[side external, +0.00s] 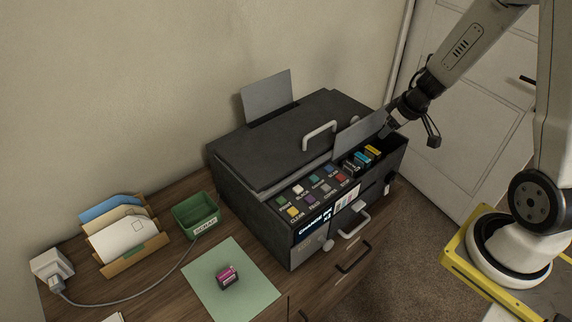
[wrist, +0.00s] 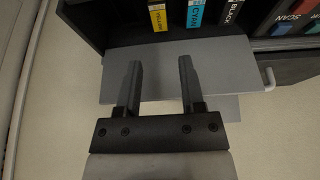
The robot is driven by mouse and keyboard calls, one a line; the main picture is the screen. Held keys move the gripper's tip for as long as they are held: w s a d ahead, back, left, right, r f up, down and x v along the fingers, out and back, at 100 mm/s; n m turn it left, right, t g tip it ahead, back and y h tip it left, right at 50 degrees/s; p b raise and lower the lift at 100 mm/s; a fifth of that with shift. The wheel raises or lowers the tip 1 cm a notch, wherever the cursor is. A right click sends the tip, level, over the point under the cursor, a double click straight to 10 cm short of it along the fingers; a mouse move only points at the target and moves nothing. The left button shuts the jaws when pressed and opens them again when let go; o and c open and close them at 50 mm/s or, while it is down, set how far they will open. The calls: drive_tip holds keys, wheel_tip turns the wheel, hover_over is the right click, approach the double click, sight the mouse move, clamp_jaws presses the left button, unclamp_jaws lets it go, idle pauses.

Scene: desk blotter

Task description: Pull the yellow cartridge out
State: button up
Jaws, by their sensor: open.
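The yellow cartridge (side external: 373,150) sits in the open bay of the dark printer (side external: 250,165), at the right end of a row with the cyan cartridge (side external: 361,157) and the black cartridge (side external: 350,167). In the wrist view the labelled yellow cartridge (wrist: 158,16) is at the top, with the cyan (wrist: 195,14) and black (wrist: 231,14) to its right. My gripper (side external: 387,130) is above the bay's back right. Its fingers (wrist: 160,82) are open and empty, apart from the yellow cartridge and over the grey flap (wrist: 220,65).
The raised flap (side external: 355,137) stands behind the cartridges. A magenta cartridge (side external: 228,276) lies on a green blotter (side external: 255,263) in front of the printer. A green bin (side external: 196,213), a letter rack (side external: 125,240) and a white plug with a cable (side external: 52,266) stand left.

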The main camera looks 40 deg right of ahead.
sight(373, 150)
drive_tip(key=shift+f, duration=0.85)
drive_tip(key=shift+f, duration=0.25)
drive_tip(key=shift+x, duration=3.6)
clamp_jaws()
